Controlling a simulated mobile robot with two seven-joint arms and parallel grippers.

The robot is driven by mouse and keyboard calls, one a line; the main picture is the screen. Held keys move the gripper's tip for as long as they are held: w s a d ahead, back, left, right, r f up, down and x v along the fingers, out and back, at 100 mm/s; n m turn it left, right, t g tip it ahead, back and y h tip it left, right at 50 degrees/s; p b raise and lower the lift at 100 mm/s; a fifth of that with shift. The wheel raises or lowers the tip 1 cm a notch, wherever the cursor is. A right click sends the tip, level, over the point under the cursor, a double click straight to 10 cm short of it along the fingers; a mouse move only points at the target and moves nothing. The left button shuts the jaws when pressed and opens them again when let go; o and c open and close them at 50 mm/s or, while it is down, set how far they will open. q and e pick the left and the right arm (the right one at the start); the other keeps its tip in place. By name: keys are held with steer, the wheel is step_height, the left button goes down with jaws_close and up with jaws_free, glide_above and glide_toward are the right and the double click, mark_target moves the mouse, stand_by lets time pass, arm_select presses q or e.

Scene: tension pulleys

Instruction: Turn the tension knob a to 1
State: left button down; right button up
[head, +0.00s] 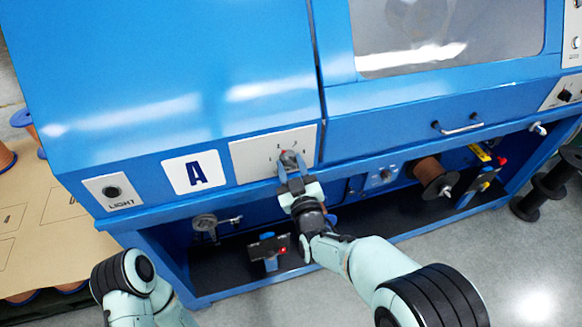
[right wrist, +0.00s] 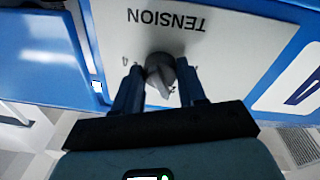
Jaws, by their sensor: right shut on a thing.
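The tension knob (head: 289,156) is a small grey dial on a white plate (head: 245,160), right of the letter A sign (head: 194,172) on the blue machine. It also shows in the right wrist view (right wrist: 160,72), under the upside-down word TENSION. My right gripper (head: 290,168) is shut on the knob, one finger on each side. In the right wrist view its two fingers (right wrist: 159,84) flank the knob, whose narrow grip tilts slightly. Fingers hide part of the dial's markings, so I cannot tell which number it points to. My left gripper is out of view; only my left arm shows.
A LIGHT switch plate (head: 115,191) is left of the A sign. Below the panel is an open bay with a copper spool (head: 430,172) and a small bracket (head: 269,248). A door handle (head: 458,124) sticks out at the right.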

steer(key=n, duration=0.7)
steer(key=shift+d+y, duration=0.15)
steer(key=shift+y, duration=0.25)
steer(key=n, duration=0.3)
steer(key=n+y, duration=0.1)
steer(key=n, duration=0.2)
steer(key=shift+d+r+g, duration=0.1)
steer(key=shift+g, duration=0.2)
steer(key=shift+n, duration=0.4)
steer(key=o, duration=1.1)
steer(key=shift+c, duration=0.2)
steer(key=v, duration=1.3)
steer(key=shift+s, duration=0.15)
